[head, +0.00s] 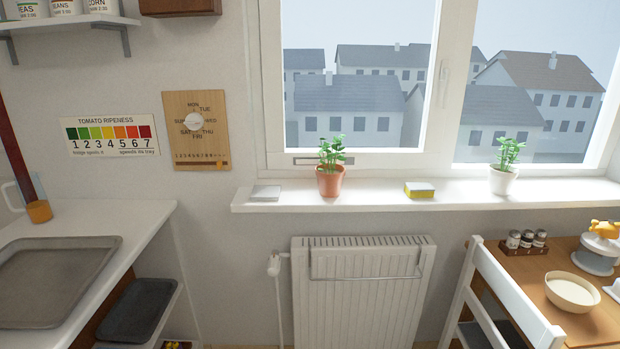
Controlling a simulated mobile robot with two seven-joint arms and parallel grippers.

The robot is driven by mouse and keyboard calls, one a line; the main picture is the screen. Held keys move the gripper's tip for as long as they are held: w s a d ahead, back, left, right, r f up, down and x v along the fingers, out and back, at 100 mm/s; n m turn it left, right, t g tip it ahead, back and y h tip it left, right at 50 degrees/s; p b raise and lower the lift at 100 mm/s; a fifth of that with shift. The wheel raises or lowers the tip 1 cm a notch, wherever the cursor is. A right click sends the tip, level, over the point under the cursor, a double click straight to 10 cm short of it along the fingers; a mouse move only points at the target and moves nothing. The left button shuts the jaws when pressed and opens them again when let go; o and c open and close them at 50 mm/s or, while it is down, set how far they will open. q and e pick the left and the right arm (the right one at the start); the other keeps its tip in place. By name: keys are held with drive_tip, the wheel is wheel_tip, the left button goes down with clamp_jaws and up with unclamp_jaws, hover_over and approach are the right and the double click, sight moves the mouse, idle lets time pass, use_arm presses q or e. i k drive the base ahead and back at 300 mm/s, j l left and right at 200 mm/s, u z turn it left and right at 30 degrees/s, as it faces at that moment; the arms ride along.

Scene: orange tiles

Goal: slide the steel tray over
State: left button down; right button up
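A grey metal tray (102,249) with a raised rim lies flat on the white counter (150,215) at the left. Its left and near parts run out of the picture. A smaller dark tray (140,308) lies on a lower shelf just right of the counter. Neither of my grippers shows in the head view, so no gripper is seen touching either tray.
A white radiator (360,295) is under the windowsill (400,196).

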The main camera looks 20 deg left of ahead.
sight(43, 280)
drive_tip(key=i+u, duration=0.25)
drive_tip(key=u, duration=0.15)
drive_tip(key=i+u, duration=0.35)
drive_tip(key=i+l+u, duration=0.1)
drive_tip(key=u, duration=0.3)
drive_tip(key=i+l+u, duration=0.8)
drive_tip(key=i+l, duration=0.15)
drive_tip(key=l, duration=0.1)
